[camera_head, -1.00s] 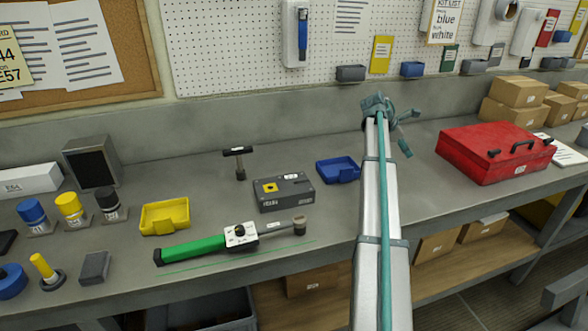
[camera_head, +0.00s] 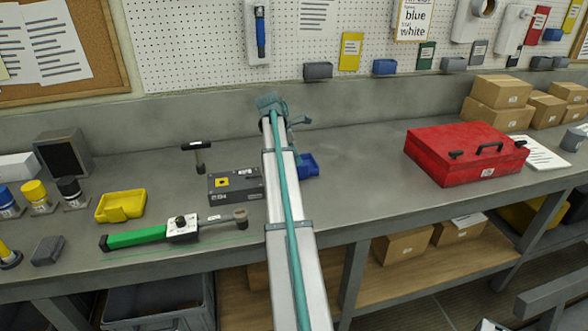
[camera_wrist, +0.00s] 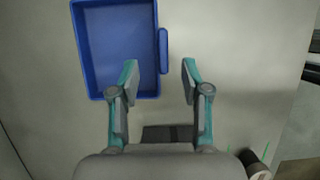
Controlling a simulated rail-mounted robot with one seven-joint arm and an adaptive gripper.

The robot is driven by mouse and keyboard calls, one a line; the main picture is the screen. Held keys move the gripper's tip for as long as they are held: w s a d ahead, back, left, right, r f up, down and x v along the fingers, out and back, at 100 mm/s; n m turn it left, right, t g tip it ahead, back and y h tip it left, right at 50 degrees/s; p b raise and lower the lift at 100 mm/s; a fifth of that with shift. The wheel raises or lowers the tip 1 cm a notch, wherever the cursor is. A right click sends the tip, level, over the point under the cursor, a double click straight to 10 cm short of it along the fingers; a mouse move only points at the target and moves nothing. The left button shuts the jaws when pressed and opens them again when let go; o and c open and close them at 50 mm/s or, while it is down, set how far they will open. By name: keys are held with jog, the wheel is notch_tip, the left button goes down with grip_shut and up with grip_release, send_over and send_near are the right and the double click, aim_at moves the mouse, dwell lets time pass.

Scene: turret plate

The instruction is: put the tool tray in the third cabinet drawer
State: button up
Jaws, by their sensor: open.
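A blue tray (camera_head: 309,166) lies on the workbench, partly hidden behind my arm in the head view. In the wrist view the blue tray (camera_wrist: 118,45) shows from above at upper left, with a blue bar-like handle (camera_wrist: 163,50) on its right side. My gripper (camera_wrist: 160,65) is open and empty, its fingertips on either side of the handle's lower end in the picture. The height between them cannot be told. A yellow tray (camera_head: 121,206) lies further left on the bench. No cabinet or drawer shows in these views.
A dark grey box (camera_head: 235,186) stands left of my arm, with a green-handled tool (camera_head: 140,237) in front of it. A red toolbox (camera_head: 465,153) and cardboard boxes (camera_head: 500,92) stand at the right. The bench between my arm and the toolbox is clear.

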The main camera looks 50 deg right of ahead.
aim_at(307, 177)
jog(key=shift+p+x, duration=1.3)
jog(key=shift+x, duration=2.8)
jog(key=shift+s+r, duration=0.1)
grip_shut()
